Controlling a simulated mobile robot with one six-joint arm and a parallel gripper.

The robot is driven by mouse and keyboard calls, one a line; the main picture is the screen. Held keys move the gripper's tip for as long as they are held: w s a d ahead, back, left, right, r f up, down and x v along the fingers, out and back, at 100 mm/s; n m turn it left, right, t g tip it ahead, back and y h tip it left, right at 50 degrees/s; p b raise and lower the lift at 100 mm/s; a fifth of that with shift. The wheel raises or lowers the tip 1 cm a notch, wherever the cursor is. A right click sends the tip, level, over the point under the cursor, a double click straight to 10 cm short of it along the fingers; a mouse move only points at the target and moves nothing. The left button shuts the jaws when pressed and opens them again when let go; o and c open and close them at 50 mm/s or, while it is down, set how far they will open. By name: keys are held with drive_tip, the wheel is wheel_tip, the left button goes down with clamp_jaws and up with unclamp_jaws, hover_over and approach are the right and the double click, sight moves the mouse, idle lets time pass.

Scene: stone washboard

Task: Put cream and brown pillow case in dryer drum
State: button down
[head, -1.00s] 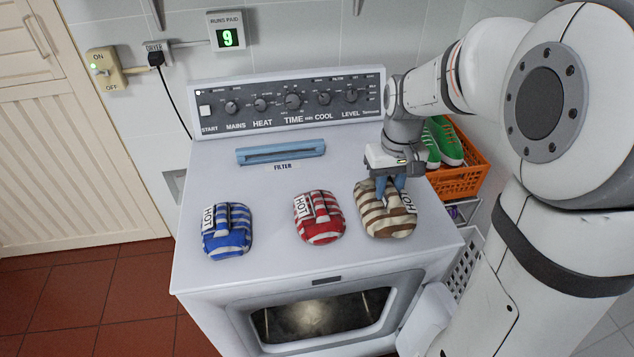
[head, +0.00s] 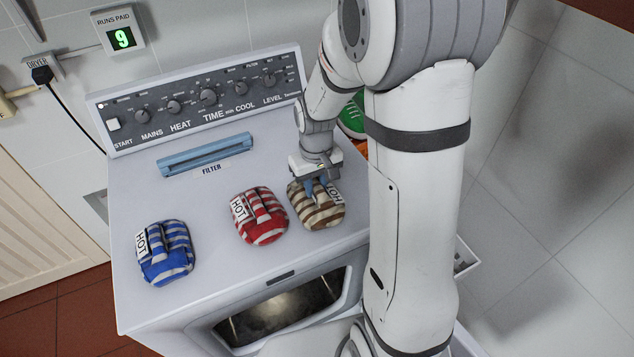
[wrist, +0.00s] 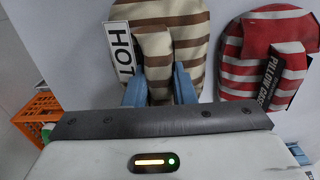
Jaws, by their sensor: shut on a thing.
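The cream and brown striped pillow case (head: 318,214) is a folded bundle with a HOT tag, on the right of the dryer top. It also shows in the wrist view (wrist: 188,45). My gripper (head: 318,186) is over it, with its blue fingers (wrist: 160,86) closed on the raised fold in its middle. The bundle appears to be still on the dryer top. The dryer drum (head: 285,310) shows through the opening in the dryer front, below the top's front edge. My arm hides the right side of the dryer front.
A red and white bundle (head: 260,216) lies close to the left of the held one. A blue and white bundle (head: 165,253) lies farther left. The blue filter handle (head: 205,154) and the control panel (head: 205,98) are behind them. Green shoes (head: 350,122) are behind my arm.

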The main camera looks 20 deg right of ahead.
drive_tip(key=shift+f, duration=0.25)
drive_tip(key=c, duration=1.2)
unclamp_jaws()
